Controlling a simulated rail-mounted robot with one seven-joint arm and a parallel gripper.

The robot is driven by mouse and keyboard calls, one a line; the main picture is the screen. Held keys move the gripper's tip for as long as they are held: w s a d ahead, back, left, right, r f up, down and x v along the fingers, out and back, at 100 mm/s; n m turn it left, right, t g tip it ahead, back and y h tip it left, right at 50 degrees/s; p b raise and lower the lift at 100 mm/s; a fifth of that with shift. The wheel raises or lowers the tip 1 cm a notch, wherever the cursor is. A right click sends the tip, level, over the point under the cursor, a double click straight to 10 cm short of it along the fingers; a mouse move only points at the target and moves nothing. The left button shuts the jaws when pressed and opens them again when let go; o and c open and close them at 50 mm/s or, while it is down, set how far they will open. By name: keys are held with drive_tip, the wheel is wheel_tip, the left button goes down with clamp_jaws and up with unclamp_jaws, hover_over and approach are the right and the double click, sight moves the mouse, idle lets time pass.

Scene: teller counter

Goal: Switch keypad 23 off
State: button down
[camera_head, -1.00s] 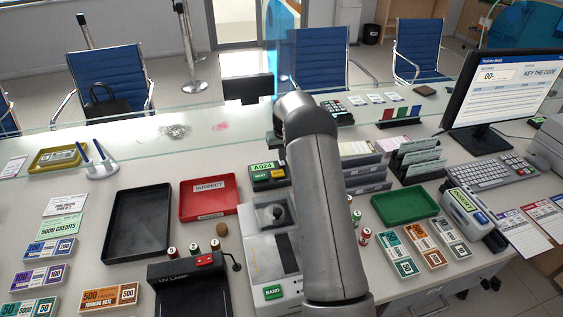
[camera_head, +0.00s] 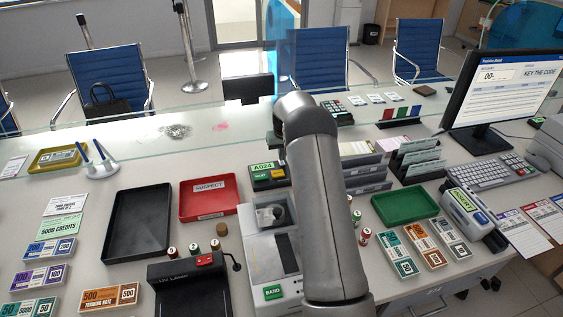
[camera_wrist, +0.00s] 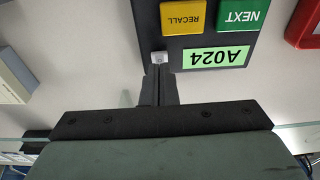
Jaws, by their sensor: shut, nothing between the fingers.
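A dark keypad (camera_head: 268,175) stands on the counter, left of my arm in the head view. It has a green NEXT button, a yellow RECALL button and a green label reading A024; I see no number 23 on it. It also shows upside down in the wrist view (camera_wrist: 220,30). A small pale switch-like piece (camera_wrist: 160,57) is at the keypad's edge beside the label. My gripper (camera_wrist: 160,68) is shut and empty, its fingertips right at this piece; I cannot tell whether they touch. The switch's position is unclear. In the head view, my arm largely hides the gripper.
A red SUSPECT tray (camera_head: 208,197) and a black tray (camera_head: 137,225) lie left of the keypad. A grey machine (camera_head: 268,250) stands just in front of it. Dark racks (camera_head: 368,172) are to the right. A glass screen (camera_head: 200,112) runs behind.

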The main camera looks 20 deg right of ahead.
sight(282, 163)
drive_tip(key=shift+f+b, duration=0.6)
drive_tip(key=shift+f, duration=0.3)
idle(0.4)
drive_tip(key=shift+r+p, duration=1.65)
drive_tip(key=shift+r, duration=1.95)
